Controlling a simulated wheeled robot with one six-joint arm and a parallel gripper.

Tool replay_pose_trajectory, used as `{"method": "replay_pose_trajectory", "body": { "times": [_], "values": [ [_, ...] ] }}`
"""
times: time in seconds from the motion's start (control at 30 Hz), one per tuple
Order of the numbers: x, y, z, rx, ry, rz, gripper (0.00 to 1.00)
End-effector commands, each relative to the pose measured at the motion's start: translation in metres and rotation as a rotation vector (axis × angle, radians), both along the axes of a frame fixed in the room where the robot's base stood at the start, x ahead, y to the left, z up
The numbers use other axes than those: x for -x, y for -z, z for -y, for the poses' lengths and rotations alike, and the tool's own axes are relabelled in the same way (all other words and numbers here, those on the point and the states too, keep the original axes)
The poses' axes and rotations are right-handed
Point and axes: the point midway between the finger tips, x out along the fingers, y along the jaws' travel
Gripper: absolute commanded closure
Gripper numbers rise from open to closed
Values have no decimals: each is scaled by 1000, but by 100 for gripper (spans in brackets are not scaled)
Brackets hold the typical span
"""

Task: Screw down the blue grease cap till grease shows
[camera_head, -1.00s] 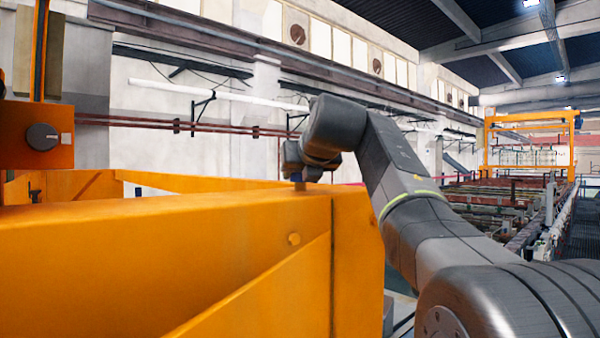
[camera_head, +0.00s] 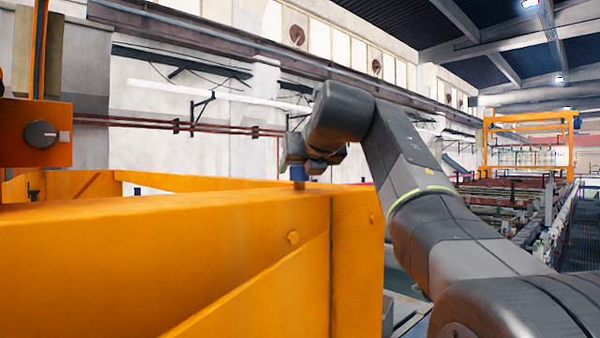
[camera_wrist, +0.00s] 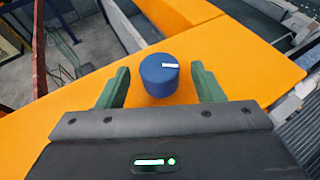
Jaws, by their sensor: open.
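The blue grease cap (camera_wrist: 160,78) is a short blue cylinder with a white mark on its top. It stands upright on the orange beam (camera_wrist: 235,55). In the head view a little of the blue cap (camera_head: 298,173) shows on top of the orange beam (camera_head: 180,218), just under my wrist. My gripper (camera_wrist: 161,80) is open in the wrist view, with one green finger on each side of the cap and a gap on both sides. In the head view my fingers cannot be made out. No grease is visible around the cap.
An orange box with a dark round knob (camera_head: 40,135) stands at the far left. An orange gantry (camera_head: 530,145) and long rows of racks (camera_head: 485,200) lie off to the right. A raised orange piece (camera_wrist: 178,14) lies beyond the cap.

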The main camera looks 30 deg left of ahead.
Motion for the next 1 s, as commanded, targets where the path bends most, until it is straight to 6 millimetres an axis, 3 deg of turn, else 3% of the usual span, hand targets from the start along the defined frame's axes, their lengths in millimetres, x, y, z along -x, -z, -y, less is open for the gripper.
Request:
{"method": "replay_pose_trajectory", "body": {
  "times": [0.4,0.63,1.0],
  "values": [
    [57,-35,62,-2,4,3,39],
    [69,-42,74,0,3,2,39],
    [69,-42,75,0,1,-1,39]
  ]
}}
